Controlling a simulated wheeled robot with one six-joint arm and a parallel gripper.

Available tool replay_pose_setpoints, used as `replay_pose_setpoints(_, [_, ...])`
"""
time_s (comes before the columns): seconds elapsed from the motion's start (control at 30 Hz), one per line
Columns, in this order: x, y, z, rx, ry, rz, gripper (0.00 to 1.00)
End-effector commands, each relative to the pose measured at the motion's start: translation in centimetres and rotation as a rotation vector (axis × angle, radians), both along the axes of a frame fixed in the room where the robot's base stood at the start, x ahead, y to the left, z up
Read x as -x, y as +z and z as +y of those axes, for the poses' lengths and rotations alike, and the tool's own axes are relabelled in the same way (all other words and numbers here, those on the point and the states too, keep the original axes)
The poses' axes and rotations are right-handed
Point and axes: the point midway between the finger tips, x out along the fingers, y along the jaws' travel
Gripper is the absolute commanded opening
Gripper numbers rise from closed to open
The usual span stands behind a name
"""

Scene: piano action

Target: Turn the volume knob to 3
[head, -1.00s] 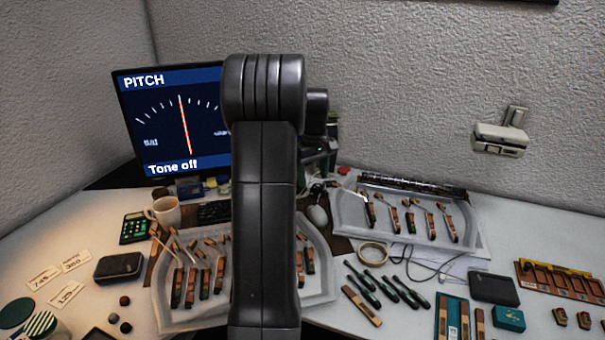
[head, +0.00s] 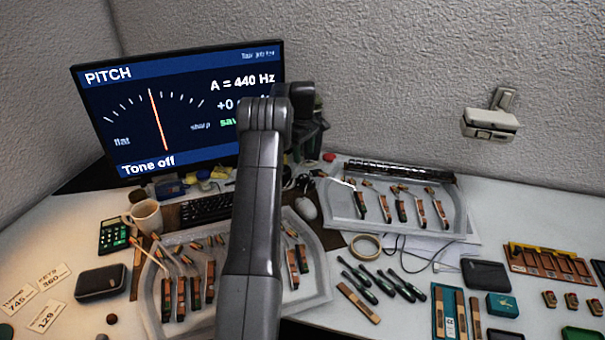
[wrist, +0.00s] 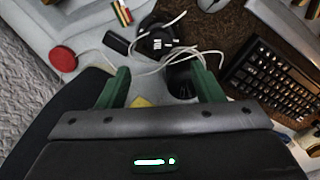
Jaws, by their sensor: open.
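My gripper shows in the wrist view (wrist: 162,88) with its two green fingers apart and nothing clearly between them. Beyond the fingertips lie a black round device (wrist: 157,43) with a white label and pale cables. I cannot tell whether this device carries the volume knob, and no knob with a readable scale shows. A red round disc (wrist: 62,58) is left of the fingers. In the head view my arm hides the gripper. The monitor (head: 100,100) reads "PITCH", "A = 440 Hz" and "Tone off".
A keyboard (head: 205,207) lies below the monitor; it also fills the right of the wrist view (wrist: 275,85). A mug (head: 146,215) stands to its left. Grey trays with piano parts lie on both sides of my arm. A tape roll (head: 366,246) and green-handled tools are at right.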

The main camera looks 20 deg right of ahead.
Motion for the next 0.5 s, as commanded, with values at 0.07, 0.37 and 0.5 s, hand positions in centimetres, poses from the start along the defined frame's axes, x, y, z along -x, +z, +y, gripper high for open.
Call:
replay_pose_setpoints(0.07, [0.1, -1.9, 0.1, -0.002, 0.000, 0.003, 0.60])
replay_pose_setpoints(0.37, [0.1, -7.7, 0.1, -0.001, 0.000, 0.002, 0.60])
replay_pose_setpoints(0.5, [0.0, -9.2, 0.0, 0.000, 0.000, 0.000, 0.60])
